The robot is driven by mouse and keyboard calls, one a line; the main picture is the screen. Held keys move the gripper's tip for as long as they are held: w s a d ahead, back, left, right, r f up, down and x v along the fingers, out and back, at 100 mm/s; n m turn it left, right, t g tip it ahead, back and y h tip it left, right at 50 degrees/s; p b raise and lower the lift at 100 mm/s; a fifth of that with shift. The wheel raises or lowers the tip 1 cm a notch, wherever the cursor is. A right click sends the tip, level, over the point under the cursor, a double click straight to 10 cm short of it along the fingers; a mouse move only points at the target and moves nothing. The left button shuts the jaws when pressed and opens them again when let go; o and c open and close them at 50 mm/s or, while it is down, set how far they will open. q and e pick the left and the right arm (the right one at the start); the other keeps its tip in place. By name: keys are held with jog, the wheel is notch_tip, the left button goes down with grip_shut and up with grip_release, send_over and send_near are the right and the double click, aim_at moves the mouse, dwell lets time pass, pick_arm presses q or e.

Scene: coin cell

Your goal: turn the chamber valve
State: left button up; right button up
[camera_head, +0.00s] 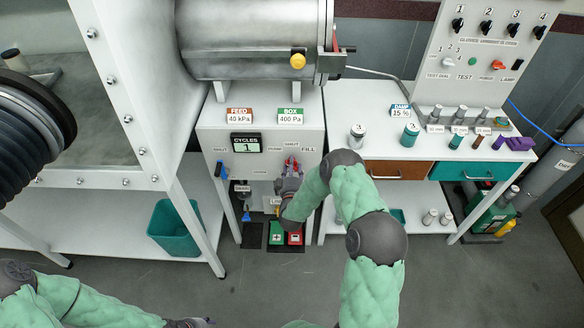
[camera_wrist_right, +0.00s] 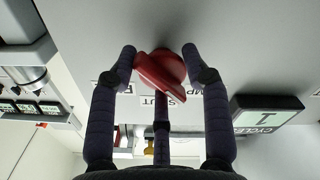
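The chamber valve is a red handle (camera_head: 291,162) on the white front panel, under the cylindrical metal chamber (camera_head: 250,40). In the right wrist view the red valve handle (camera_wrist_right: 163,75) sits between the spread fingers of my right gripper (camera_wrist_right: 160,65). The fingers are open around it; the left fingertip is close to the handle, and I cannot tell if it touches. In the head view my right gripper (camera_head: 290,176) is at the valve, partly covering the panel. My left gripper (camera_head: 190,323) shows only in part at the bottom edge; its fingers are unclear.
A cycles display (camera_head: 246,143) reading 1 is left of the valve; it also shows in the wrist view (camera_wrist_right: 268,114). A blue lever (camera_head: 219,169) is on the panel's left. A table with bottles (camera_head: 410,134) and drawers stands right. A teal bin (camera_head: 172,228) is low left.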

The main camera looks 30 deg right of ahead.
jog(key=c, duration=0.4)
jog(key=shift+a+f, duration=0.1)
jog(key=shift+f, duration=0.05)
jog(key=m+b, duration=0.2)
jog(key=m, duration=0.2)
jog(key=shift+f, duration=0.15)
jog(key=m+b, duration=0.2)
jog(key=m, duration=0.2)
jog(key=shift+a+m+b, duration=0.15)
jog(key=shift+m+b, duration=0.15)
jog(key=shift+b, duration=0.05)
jog(key=m+b, duration=0.2)
jog(key=m, duration=0.2)
jog(key=shift+f, duration=0.1)
jog(key=m+b, duration=0.3)
jog(key=m, duration=0.2)
jog(key=shift+a+m+b, duration=0.15)
jog(key=shift+m+b, duration=0.2)
jog(key=shift+m, duration=0.05)
jog(key=shift+o, duration=0.3)
jog(key=shift+w+m+b, duration=0.1)
jog(key=shift+m+b, duration=0.2)
jog(key=shift+m, duration=0.3)
jog(key=shift+r, duration=0.25)
